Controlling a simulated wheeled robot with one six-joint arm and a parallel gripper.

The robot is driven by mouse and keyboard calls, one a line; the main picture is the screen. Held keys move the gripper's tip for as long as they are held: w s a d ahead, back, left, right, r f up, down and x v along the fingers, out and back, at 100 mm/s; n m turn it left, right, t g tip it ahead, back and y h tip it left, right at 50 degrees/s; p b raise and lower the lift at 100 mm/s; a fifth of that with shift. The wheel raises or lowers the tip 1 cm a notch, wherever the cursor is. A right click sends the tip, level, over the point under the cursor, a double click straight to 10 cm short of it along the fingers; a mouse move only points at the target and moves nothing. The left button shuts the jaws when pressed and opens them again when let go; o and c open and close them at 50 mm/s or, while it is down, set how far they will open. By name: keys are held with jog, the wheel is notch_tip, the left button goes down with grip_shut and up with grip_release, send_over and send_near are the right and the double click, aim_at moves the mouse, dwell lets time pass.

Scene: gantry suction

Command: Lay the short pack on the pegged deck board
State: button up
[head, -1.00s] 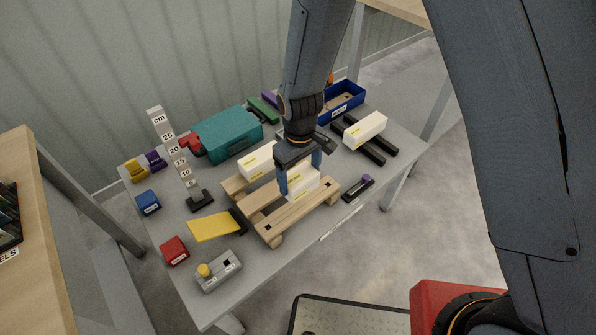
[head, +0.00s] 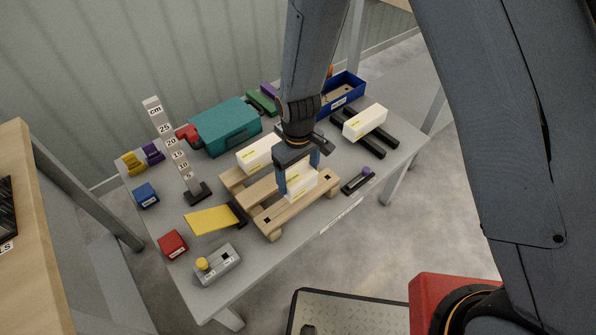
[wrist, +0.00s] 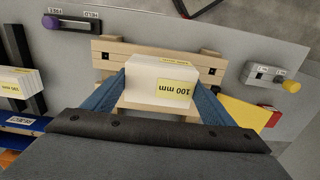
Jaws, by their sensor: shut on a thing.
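My gripper (head: 299,182) is shut on a white pack (head: 301,186) with a yellow label, which reads 100 mm on the pack in the wrist view (wrist: 160,72). The blue fingers stand on either side of it. The pack is over the front deck board (head: 280,211) of a wooden pallet, between two dark square marks near the board's ends. The board also shows in the wrist view (wrist: 108,48). I cannot tell whether the pack touches the board. A second white pack (head: 257,153) lies on the pallet's back board.
A third white pack (head: 366,121) lies on black rails at right. A yellow plate (head: 212,219), a centimetre scale post (head: 163,125), a teal case (head: 225,127) and a blue bin (head: 343,93) stand around the pallet. A grey switch box (head: 217,264) is at front left.

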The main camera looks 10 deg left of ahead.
aim_at(298, 175)
jog(key=shift+f+b, duration=0.5)
jog(key=shift+f, duration=0.8)
jog(key=shift+f, duration=1.1)
dwell(1.4)
jog(key=o, duration=1.3)
jog(key=shift+r, duration=0.1)
notch_tip(298, 175, up, 7)
jog(key=shift+f, duration=0.1)
jog(key=shift+r+b, duration=0.3)
jog(key=shift+r, duration=0.15)
